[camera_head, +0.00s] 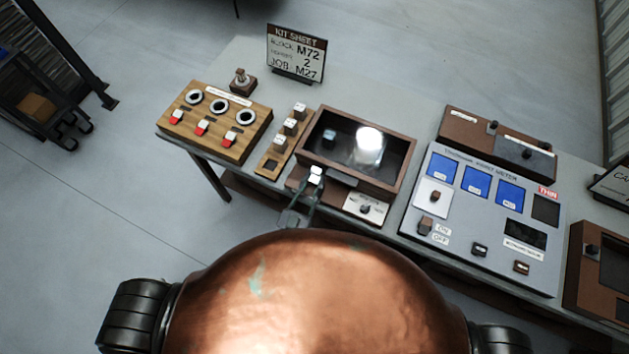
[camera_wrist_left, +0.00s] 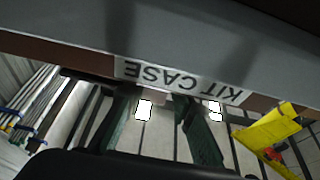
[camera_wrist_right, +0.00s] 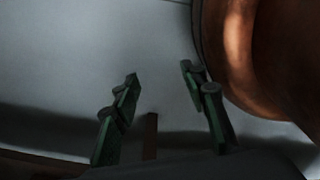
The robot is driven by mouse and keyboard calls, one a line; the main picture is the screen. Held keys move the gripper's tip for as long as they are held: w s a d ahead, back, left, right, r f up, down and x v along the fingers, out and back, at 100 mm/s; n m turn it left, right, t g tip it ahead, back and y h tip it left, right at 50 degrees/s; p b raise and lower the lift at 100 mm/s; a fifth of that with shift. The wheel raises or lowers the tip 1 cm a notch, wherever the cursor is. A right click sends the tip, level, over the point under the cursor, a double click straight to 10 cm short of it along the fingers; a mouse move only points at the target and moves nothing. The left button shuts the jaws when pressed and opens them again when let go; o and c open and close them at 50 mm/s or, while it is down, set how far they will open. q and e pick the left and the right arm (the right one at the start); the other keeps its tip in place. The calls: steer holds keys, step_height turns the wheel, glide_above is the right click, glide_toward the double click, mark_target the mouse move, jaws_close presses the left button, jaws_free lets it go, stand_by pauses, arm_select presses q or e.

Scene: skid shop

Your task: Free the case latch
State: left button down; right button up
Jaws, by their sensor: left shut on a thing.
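The kit case (camera_head: 402,178) is a wooden box with a dark clear lid, and the lid looks shut. A white plate with a dark knob (camera_head: 366,208) sits at its front right; I cannot tell if this is the latch. My left gripper (camera_head: 313,186) is at the case's front left, shut on a small white-topped piece (camera_head: 316,174); whether it is loose or fixed is unclear. In the left wrist view, the green fingers (camera_wrist_left: 155,112) are by the KIT CASE label (camera_wrist_left: 180,82). My right gripper (camera_wrist_right: 160,78) is open and empty, seen only in its wrist view.
A wooden rack (camera_head: 270,163) with white-topped blocks and an empty front slot stands left of the case. Further left is a wooden box with red switches (camera_head: 215,118). A grey meter panel (camera_head: 470,225) is on the right. A kit sheet sign (camera_head: 296,53) stands behind.

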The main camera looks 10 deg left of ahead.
steer(key=shift+s+a+f, duration=0.15)
steer(key=shift+f, duration=0.3)
